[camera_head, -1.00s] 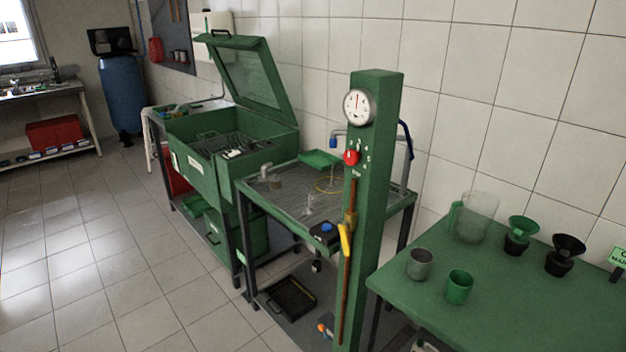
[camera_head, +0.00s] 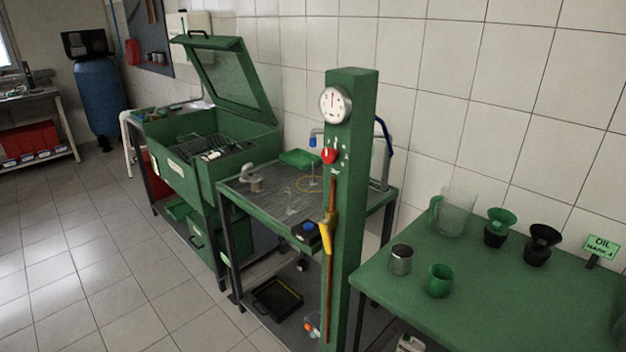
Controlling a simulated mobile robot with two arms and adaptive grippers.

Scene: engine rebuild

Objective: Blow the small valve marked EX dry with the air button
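Two small pale valve-like pieces with thin upright stems stand on the ridged top of the green work table (camera_head: 345,208). One piece (camera_head: 291,203) is nearer the front and the other (camera_head: 312,184) is farther back, by a yellow ring. No EX mark can be read on either. A black box with a blue button (camera_head: 308,227), which looks like the air button, sits at the table's front edge beside the green post. Neither of my grippers is in view.
The green post (camera_head: 349,170) with gauge and red knob stands in front of the table. An open green washer cabinet (camera_head: 205,175) is to the left. A green bench (camera_head: 470,265) with cups, funnels and an oil sign (camera_head: 600,246) is at right. The left floor is clear.

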